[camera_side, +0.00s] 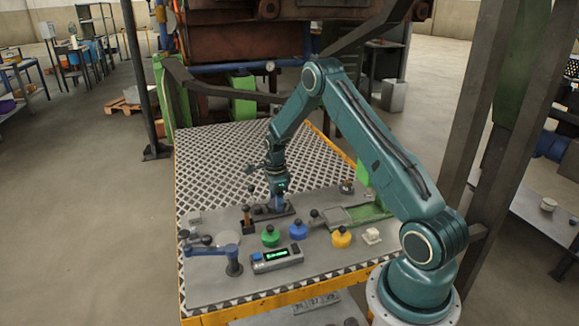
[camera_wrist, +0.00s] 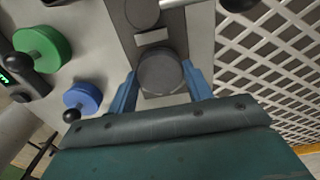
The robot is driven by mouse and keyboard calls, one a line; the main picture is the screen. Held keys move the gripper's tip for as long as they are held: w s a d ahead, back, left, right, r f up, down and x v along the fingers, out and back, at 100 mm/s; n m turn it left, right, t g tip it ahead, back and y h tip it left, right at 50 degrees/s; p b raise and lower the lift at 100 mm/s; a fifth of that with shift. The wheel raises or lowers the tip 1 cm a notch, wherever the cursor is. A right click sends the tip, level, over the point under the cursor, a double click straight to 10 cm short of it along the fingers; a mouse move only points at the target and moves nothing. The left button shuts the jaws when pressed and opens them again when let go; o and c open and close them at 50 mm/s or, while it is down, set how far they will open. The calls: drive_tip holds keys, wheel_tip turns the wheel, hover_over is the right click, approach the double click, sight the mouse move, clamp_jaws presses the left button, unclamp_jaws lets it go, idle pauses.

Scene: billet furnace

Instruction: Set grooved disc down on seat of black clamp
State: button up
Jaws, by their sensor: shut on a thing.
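My gripper (camera_side: 277,208) points down over the black clamp (camera_side: 290,209) on the grey work plate in the side view. In the wrist view my gripper (camera_wrist: 160,88) has its two blue fingers on either side of the grooved disc (camera_wrist: 160,72), a dark grey round piece, and is shut on it. The black clamp (camera_wrist: 147,38) shows there as a dark base running up behind the disc. The disc hides the part of the clamp beneath it. I cannot tell whether the disc touches the seat. In the side view the fingers hide the disc.
Green (camera_side: 270,236), blue (camera_side: 298,231) and yellow (camera_side: 341,237) knobs stand in front of the clamp. A display box (camera_side: 276,259) and a blue lever (camera_side: 230,252) are at the front left. A green slide (camera_side: 362,214) lies to the right. Lattice plate (camera_side: 225,155) behind is clear.

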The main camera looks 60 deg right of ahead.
idle(0.3)
drive_tip(key=o, duration=1.3)
drive_tip(key=shift+f, duration=0.1)
wheel_tip(320, 180, up, 12)
drive_tip(key=shift+r, duration=0.15)
